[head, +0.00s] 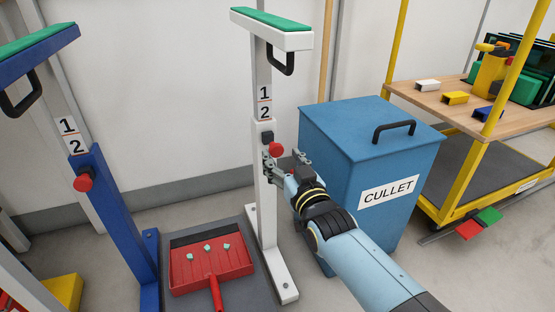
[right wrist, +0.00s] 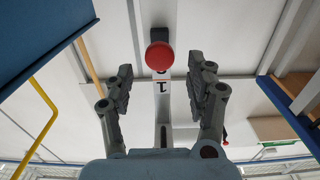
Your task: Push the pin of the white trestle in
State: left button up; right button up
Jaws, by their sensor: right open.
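The white trestle (head: 264,190) stands upright in the middle of the head view, with a green padded top and a black handle. Its pin has a round red knob (head: 276,149), on the post just below the figures 1 and 2. How deep the pin sits is hard to tell. My right gripper (head: 284,160) is open and empty, just below and in front of the knob. In the right wrist view the red knob (right wrist: 159,56) lies ahead, between the lines of the two spread fingers (right wrist: 160,78), apart from both. My left gripper is not in view.
A blue CULLET bin (head: 370,145) stands close to the right of my right arm. A blue trestle (head: 122,215) with its own red knob (head: 83,183) is at left. A red dustpan (head: 210,268) with several shards lies at the white trestle's foot. A yellow cart (head: 460,190) stands far right.

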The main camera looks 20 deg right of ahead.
aim_at(278, 151)
jog(key=shift+w+f+b, duration=0.2)
jog(key=shift+w+b, duration=0.2)
jog(key=shift+w, duration=0.85)
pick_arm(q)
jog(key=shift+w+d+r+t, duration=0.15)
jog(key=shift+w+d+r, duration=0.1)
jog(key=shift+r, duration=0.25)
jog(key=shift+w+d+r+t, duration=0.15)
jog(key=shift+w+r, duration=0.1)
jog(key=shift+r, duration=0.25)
pick_arm(e)
jog(key=shift+w+r, duration=0.15)
jog(key=shift+w, duration=0.35)
jog(key=shift+c, duration=0.2)
grip_shut()
